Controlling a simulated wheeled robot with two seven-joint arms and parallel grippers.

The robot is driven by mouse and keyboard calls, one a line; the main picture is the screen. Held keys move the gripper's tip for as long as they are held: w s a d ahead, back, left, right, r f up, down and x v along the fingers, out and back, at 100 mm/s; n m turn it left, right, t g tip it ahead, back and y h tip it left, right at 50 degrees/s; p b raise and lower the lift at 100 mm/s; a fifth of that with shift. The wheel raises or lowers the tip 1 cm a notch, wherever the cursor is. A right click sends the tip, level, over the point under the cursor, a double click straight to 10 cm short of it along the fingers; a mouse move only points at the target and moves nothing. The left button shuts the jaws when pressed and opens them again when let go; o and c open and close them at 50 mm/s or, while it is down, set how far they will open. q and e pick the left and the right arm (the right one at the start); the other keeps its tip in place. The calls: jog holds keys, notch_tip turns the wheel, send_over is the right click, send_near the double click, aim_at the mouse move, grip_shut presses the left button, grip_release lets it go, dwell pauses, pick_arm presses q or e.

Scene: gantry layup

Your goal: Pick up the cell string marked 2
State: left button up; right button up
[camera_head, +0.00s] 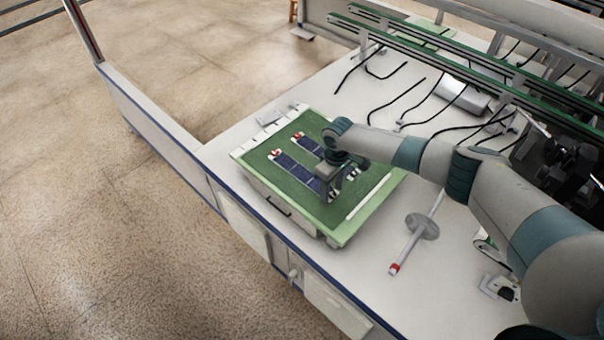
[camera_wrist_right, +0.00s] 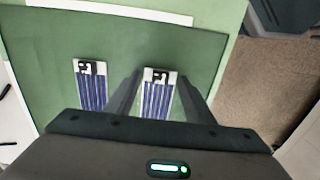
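Two dark blue cell strings lie parallel on a green mat (camera_head: 361,197). The nearer one (camera_head: 296,170) and the farther one (camera_head: 309,146) each have a red mark at one end in the head view. In the wrist view each has a white end tab with a dark mark, too small to read surely, so I cannot tell which is 2. My right gripper (camera_head: 331,198) is over the tab end of the nearer string. In the wrist view its open fingers (camera_wrist_right: 153,85) stand either side of that string (camera_wrist_right: 157,98); the other string (camera_wrist_right: 91,90) is to the left. My left gripper is not in view.
The mat lies on a light green box-like tray (camera_head: 345,232) with a white strip (camera_head: 369,196). A grey tool with a round disc (camera_head: 422,226) lies to its right on the white table (camera_head: 365,275). Black cables and green rails (camera_head: 430,50) are behind.

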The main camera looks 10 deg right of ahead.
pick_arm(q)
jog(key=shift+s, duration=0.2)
pick_arm(e)
jog(key=c, duration=0.6)
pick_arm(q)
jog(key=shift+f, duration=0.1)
pick_arm(e)
jog(key=shift+r, duration=0.15)
